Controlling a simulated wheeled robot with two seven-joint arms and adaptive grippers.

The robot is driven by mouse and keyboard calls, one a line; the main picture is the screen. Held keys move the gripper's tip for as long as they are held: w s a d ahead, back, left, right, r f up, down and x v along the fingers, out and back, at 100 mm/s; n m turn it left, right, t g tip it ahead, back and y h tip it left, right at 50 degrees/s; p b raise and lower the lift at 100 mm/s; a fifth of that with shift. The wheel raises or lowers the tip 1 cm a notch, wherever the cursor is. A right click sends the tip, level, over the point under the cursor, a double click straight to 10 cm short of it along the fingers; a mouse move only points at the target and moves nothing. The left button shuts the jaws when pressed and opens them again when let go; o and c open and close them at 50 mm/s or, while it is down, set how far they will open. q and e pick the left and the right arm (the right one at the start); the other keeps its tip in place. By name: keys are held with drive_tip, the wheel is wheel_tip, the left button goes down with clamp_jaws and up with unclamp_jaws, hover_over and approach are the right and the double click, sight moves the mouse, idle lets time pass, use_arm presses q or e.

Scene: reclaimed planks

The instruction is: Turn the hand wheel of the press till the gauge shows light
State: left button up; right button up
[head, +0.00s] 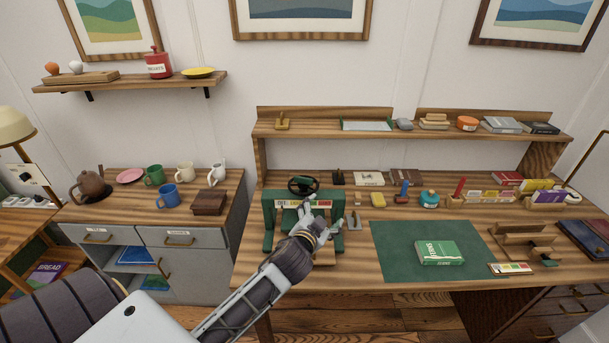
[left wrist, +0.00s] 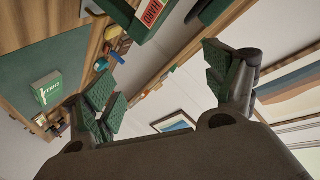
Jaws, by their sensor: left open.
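The green press (head: 270,222) stands on the wooden desk, left of the green mat. Its dark hand wheel (head: 303,185) sits on top. The gauge strip (head: 290,203) runs across the press front below the wheel; its reading is too small to tell. My left gripper (head: 311,212) is open and empty, in front of the press and below the wheel, partly covering the press. In the left wrist view, the open fingers (left wrist: 160,68) have green pads. A red end of the gauge (left wrist: 150,12) and a dark curved piece, seemingly the wheel (left wrist: 205,10), show beyond them.
A small grey-topped stamp or tool (head: 354,221) stands just right of the press. Small items stand behind, under the desk shelf (head: 345,133). A lower cabinet with mugs and a brown box (head: 209,202) stands left.

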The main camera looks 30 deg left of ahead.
use_arm(q)
drive_tip(key=w+d+r+m+t+h, duration=0.25)
drive_tip(key=r+m+h, duration=0.2)
drive_tip(key=r, duration=0.35)
drive_tip(key=w+d+r+m+t+h, duration=0.25)
drive_tip(key=d+r+m+t, duration=0.2)
drive_tip(key=r, duration=0.45)
drive_tip(key=s+d+r+m+g+h, duration=0.25)
drive_tip(key=d+m+g+h, duration=0.9)
drive_tip(key=m, duration=0.75)
drive_tip(key=w+a+f+m+g+y, duration=0.2)
drive_tip(key=a+f+y, duration=0.2)
drive_tip(key=a, duration=0.2)
drive_tip(key=w+a+f+m+g+y, duration=0.2)
drive_tip(key=a+f+g+y, duration=0.1)
drive_tip(key=a+f+y, duration=0.15)
drive_tip(key=a+r+n+g+y, duration=0.1)
drive_tip(key=a+r+n+y, duration=0.2)
drive_tip(key=a+y, duration=0.5)
drive_tip(key=a, duration=1.2)
drive_tip(key=shift+s+a+r+y, duration=0.15)
drive_tip(key=shift+a+r+y, duration=0.1)
drive_tip(key=shift+y, duration=0.05)
use_arm(e)
drive_tip(key=shift+w+a+r, duration=0.1)
drive_tip(key=shift+w+r, duration=0.05)
drive_tip(key=shift+w, duration=0.35)
